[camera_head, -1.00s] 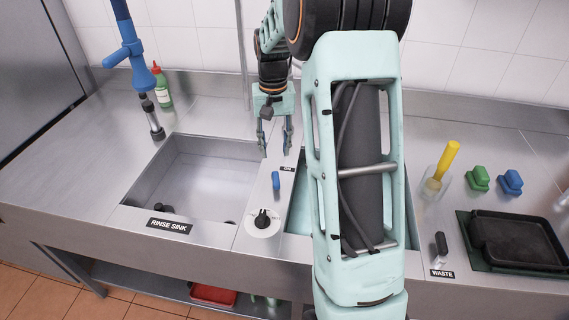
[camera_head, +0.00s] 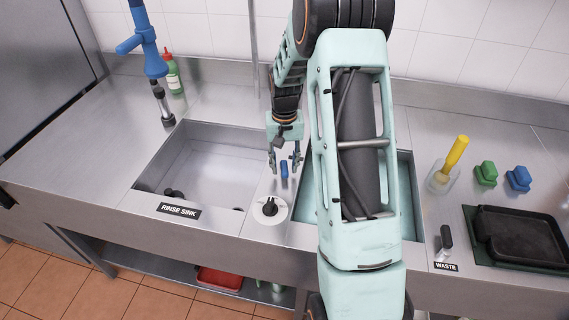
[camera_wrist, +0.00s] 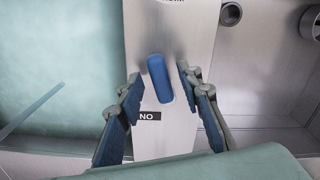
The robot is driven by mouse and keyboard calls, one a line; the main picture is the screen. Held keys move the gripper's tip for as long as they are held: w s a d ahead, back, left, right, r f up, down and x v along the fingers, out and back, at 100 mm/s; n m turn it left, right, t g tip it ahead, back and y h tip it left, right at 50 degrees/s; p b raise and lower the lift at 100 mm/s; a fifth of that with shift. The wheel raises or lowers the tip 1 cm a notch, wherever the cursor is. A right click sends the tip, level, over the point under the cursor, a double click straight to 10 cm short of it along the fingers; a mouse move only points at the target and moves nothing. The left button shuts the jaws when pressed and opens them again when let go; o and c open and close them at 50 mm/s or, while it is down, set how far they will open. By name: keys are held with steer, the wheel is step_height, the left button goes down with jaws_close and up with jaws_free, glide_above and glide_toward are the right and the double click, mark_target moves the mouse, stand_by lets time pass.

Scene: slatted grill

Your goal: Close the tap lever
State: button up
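The tap lever is a small blue handle (camera_head: 284,170) on the steel strip between the two basins. In the wrist view the blue lever (camera_wrist: 159,79) stands upright in the picture, above a black label reading "ON", seen upside down. My gripper (camera_head: 285,160) is open, with its fingers on either side of the lever. In the wrist view the fingers (camera_wrist: 160,85) show blue pads, with a gap between each pad and the lever. A blue spray tap (camera_head: 149,50) hangs over the left side, apart from the lever.
A white-ringed black knob (camera_head: 270,209) sits just in front of the lever. The empty rinse sink (camera_head: 205,165) lies left and a green-tinted basin (camera_head: 405,200) lies right. A dark tray (camera_head: 520,235), a yellow-handled tool (camera_head: 456,152), and green and blue blocks stand farther right.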

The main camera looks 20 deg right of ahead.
jaws_close()
steer(key=shift+w+a+f+m+b, duration=0.2)
steer(key=shift+a+m+b, duration=0.1)
steer(key=shift+m+b, duration=0.5)
steer(key=shift+w+a+r+m, duration=0.1)
steer(key=shift+a+r+m, duration=0.15)
steer(key=shift+m, duration=0.65)
jaws_free()
step_height(320, 180, up, 12)
